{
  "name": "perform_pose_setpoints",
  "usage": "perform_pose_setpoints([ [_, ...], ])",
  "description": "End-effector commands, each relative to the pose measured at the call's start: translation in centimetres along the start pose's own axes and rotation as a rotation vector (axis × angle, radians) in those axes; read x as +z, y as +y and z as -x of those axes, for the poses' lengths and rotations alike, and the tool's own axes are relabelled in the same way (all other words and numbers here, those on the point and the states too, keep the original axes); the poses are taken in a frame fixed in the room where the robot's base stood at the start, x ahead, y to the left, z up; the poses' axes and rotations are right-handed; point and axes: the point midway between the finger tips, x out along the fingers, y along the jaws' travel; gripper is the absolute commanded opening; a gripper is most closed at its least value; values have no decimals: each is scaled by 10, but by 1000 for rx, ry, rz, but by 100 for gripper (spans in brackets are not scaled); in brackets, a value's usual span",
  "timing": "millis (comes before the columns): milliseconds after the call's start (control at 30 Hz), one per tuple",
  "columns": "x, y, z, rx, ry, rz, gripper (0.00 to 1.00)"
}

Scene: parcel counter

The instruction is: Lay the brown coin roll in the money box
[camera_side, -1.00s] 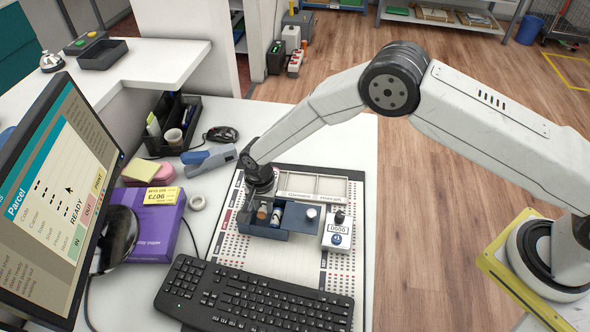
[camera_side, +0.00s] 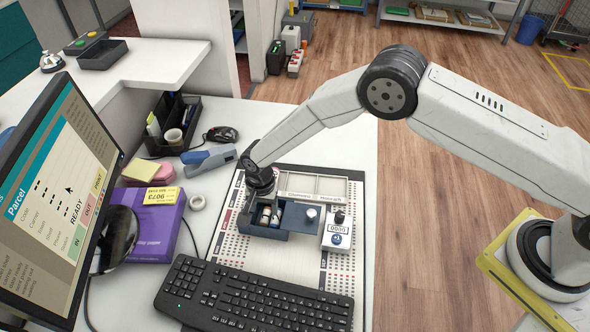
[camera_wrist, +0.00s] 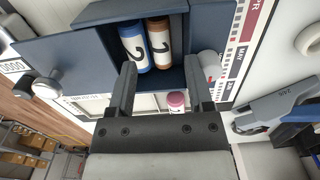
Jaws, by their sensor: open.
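The money box (camera_side: 268,233) is dark blue, with an open compartment on its left and a lid with a round knob (camera_side: 311,214) on its right. The brown coin roll (camera_wrist: 158,42), marked 1, lies inside the compartment in the wrist view, beside a blue roll (camera_wrist: 134,47) marked 2. In the side view the brown roll is partly hidden by my gripper. My gripper (camera_wrist: 161,76) is open and empty, fingers pointing at the compartment. The brown roll shows beyond the fingertips, apparently not between them.
A pale tray (camera_side: 318,185) stands behind the box; a pink roll (camera_wrist: 176,102) shows near it. A pale cylinder (camera_wrist: 210,64) stands by my right finger. A counter (camera_side: 338,233) adjoins the lid. The keyboard (camera_side: 255,293) lies in front, a stapler (camera_side: 209,158) behind left.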

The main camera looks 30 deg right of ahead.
Motion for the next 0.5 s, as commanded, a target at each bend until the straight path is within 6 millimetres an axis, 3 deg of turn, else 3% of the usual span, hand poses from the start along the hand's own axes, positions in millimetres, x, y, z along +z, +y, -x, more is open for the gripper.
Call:
perform_pose_setpoints([
  [267,0,-2,15,-7,2,1,73],
  [500,0,-2,42,-6,2,0,73],
])
